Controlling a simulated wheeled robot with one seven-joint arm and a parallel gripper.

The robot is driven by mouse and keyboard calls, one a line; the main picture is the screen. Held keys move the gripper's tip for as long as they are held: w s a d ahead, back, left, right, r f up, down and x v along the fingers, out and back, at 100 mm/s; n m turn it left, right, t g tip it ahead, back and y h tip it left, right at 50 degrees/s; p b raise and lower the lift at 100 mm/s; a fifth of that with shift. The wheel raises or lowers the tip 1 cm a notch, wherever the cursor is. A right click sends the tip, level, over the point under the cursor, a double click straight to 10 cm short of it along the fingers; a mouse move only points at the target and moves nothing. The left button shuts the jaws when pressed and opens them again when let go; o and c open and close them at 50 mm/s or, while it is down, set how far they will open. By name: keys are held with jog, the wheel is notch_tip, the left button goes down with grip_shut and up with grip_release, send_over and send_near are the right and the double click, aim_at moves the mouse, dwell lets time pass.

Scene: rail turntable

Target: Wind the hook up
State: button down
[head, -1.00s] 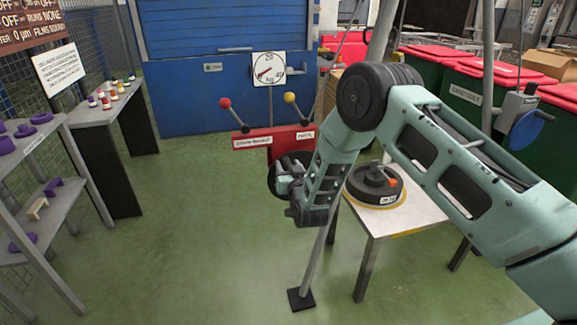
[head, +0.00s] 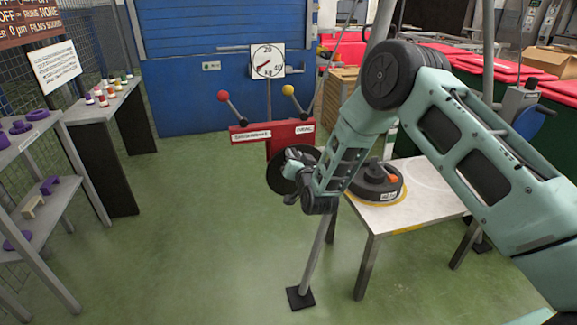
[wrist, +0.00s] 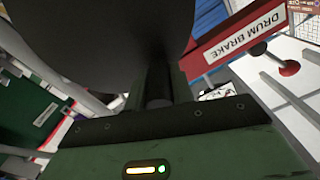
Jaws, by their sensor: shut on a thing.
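A dark round wheel (head: 274,177) is at the front of a red stand (head: 258,130); a large dark round surface (wrist: 100,35) fills the top of the wrist view. My gripper (head: 293,165) is at this wheel, partly covering it. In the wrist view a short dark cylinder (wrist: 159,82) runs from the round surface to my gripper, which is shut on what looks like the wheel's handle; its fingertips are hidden. The hook is not clearly seen in either view.
The stand bears a red-knobbed lever (head: 223,96), a yellow-knobbed lever (head: 288,90) and a kg dial (head: 268,61). A table (head: 425,200) right of my gripper holds a black weight (head: 374,184). Shelves (head: 60,190) stand left. The green floor (head: 190,230) between is clear.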

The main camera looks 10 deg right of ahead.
jog(key=shift+d+m+b, duration=0.3)
jog(key=shift+d, duration=0.8)
jog(key=c, duration=1.2)
grip_release()
jog(key=shift+d, duration=0.1)
jog(key=s+b, duration=0.1)
jog(key=s, duration=1.6)
jog(key=shift+s+d, duration=0.15)
jog(key=shift+s, duration=0.05)
